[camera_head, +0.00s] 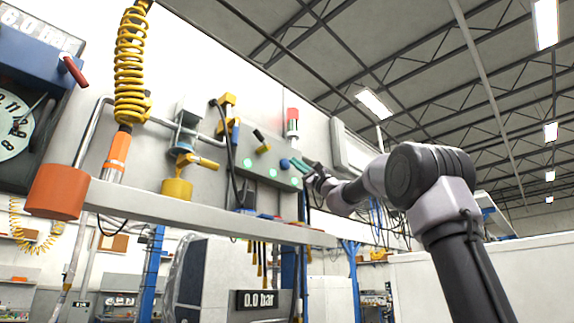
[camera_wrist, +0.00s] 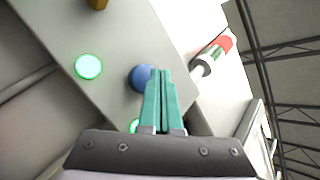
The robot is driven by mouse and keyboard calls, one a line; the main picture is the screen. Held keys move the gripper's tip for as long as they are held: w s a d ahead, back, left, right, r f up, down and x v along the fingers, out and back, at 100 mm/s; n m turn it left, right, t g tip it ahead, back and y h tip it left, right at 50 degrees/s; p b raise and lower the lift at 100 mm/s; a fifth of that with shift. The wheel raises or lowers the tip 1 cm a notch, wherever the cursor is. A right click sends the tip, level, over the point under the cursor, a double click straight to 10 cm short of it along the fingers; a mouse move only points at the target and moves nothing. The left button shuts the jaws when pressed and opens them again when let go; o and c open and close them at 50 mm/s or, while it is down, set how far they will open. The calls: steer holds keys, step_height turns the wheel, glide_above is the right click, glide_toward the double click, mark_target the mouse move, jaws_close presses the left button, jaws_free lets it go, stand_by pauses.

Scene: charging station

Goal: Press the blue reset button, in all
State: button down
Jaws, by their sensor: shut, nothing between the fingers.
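The blue reset button (camera_wrist: 140,77) is a round blue knob on a grey panel (camera_wrist: 110,45) in the wrist view. It also shows as a small blue knob (camera_head: 284,164) in the head view, just left of my fingertips. My gripper (camera_wrist: 160,72) has its two green fingers shut together with nothing between them. The fingertips lie over the button's right edge in the wrist view; I cannot tell whether they touch it. In the head view my gripper (camera_head: 294,162) reaches the panel from the right.
Lit green lamps (camera_wrist: 88,66) sit on the panel near the button. A red and white signal light (camera_head: 292,122) stands above it.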

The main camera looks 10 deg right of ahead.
stand_by(0.4)
steer(key=shift+w+a, duration=0.25)
steer(key=shift+w, duration=0.1)
steer(key=shift+w+a, duration=0.25)
steer(key=shift+w, duration=0.1)
stand_by(0.6)
stand_by(0.4)
steer(key=shift+s+d, duration=0.5)
steer(key=shift+s, duration=0.2)
steer(key=shift+s+d, duration=0.75)
steer(key=shift+s, duration=0.25)
steer(key=shift+s+d, duration=0.75)
steer(key=shift+s, duration=0.25)
